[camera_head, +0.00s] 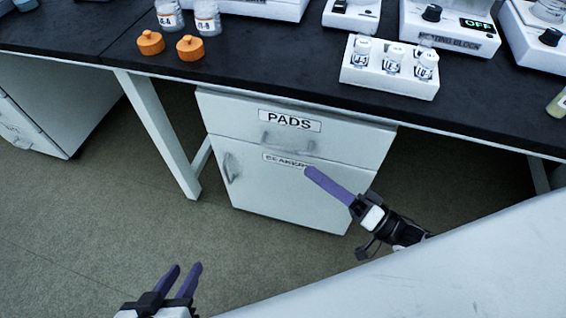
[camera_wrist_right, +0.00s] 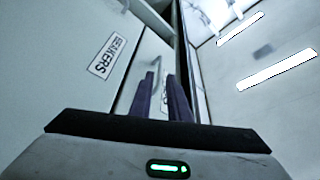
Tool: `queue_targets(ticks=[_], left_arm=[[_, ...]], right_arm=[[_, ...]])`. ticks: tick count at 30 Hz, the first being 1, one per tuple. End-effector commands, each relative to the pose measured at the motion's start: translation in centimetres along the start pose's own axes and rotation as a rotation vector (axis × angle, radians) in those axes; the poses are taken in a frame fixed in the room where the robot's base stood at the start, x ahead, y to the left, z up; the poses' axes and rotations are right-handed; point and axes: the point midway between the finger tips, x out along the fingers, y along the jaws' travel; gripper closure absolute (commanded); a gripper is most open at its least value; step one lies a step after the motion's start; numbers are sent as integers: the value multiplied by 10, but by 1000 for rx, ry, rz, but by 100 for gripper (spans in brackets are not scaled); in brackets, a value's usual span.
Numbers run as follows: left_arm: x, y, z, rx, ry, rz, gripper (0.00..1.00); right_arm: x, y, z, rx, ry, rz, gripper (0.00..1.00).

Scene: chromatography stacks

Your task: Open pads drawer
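The pads drawer (camera_head: 232,118) is the white upper front of the cabinet under the black bench, with a PADS label (camera_head: 290,120) and a grey bar handle (camera_head: 288,144). Its front looks flush with the cabinet. My right gripper (camera_head: 316,178) is in front of the lower BEAKERS door, its purple fingertips just below and right of the drawer handle, apart from it in the head view. In the right wrist view the fingers (camera_wrist_right: 160,92) show a narrow gap, and a pale bar is visible near their tips. My left gripper (camera_head: 184,275) is open and empty, low at the left.
The BEAKERS door (camera_head: 270,195) has its own handle (camera_head: 229,168) at the left. The black benchtop (camera_head: 270,75) overhangs the cabinet and carries a vial rack (camera_head: 385,85), orange caps (camera_head: 190,48) and instruments. A bench leg (camera_head: 160,130) stands left of the cabinet. Floor in front is clear.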

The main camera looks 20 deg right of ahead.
Motion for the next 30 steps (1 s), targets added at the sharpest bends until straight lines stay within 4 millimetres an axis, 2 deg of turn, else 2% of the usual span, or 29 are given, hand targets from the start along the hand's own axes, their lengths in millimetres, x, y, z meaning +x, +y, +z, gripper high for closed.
queue_targets(ticks=[5,12,18,23,30], left_arm=[[2,1,1,0,-2,5,69],[7,2,3,5,-16,13,69],[10,4,4,11,-27,20,69],[11,5,4,12,-33,23,69],[11,5,4,12,-37,24,69]], right_arm=[[12,1,-5,19,9,-21,84],[57,-1,-5,18,9,-23,84],[87,-1,-5,18,8,-20,84],[99,-1,-5,17,7,-18,84],[101,-1,-5,17,6,-16,84]])
